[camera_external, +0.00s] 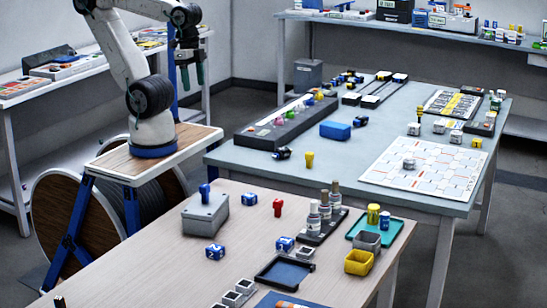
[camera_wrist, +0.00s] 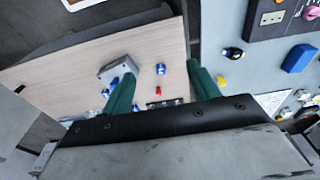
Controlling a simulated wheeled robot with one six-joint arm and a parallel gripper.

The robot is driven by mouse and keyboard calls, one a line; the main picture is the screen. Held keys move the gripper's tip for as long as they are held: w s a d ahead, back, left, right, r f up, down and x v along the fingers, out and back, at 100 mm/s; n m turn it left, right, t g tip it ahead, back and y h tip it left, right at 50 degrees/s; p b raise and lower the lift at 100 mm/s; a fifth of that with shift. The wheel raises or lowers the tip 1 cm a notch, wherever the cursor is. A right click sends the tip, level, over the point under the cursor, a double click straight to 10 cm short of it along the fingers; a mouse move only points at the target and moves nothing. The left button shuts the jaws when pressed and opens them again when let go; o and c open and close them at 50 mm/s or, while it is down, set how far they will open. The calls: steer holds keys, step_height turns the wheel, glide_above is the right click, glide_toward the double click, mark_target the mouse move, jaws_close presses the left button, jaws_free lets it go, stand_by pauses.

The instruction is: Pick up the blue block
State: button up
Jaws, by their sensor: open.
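A plain blue block (camera_external: 335,130) lies on the grey-blue table, right of a long dark grey panel; it also shows at the right edge of the wrist view (camera_wrist: 299,58). Blue cubes with white markings (camera_external: 215,251) (camera_external: 249,198) (camera_external: 285,243) lie on the nearer wooden table; one shows between my fingers in the wrist view (camera_wrist: 160,69). My gripper (camera_external: 192,82) is open and empty, high above my base platform, pointing down and well away from the blue block. Its green fingers are spread in the wrist view (camera_wrist: 160,75).
A grey box (camera_external: 205,214) with a blue knob, a red peg (camera_external: 278,207) and a black bottle rack (camera_external: 322,227) stand on the wooden table. The dark grey panel (camera_external: 262,134) with coloured knobs and a yellow peg (camera_external: 309,160) are near the blue block.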

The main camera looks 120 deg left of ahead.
steer(key=m+g, duration=0.2)
steer(key=m, duration=0.1)
glide_above(250, 195)
steer(key=f, duration=2.4)
steer(key=shift+s+a, duration=0.25)
steer(key=shift+a, duration=0.15)
steer(key=shift+w+f+t, duration=0.1)
steer(key=shift+w+t, duration=0.05)
steer(key=shift+t, duration=0.15)
steer(key=f, duration=0.7)
steer(key=shift+w+d+f, duration=0.15)
steer(key=shift+d+f, duration=0.1)
steer(key=shift+d, duration=0.15)
steer(key=c, duration=1.1)
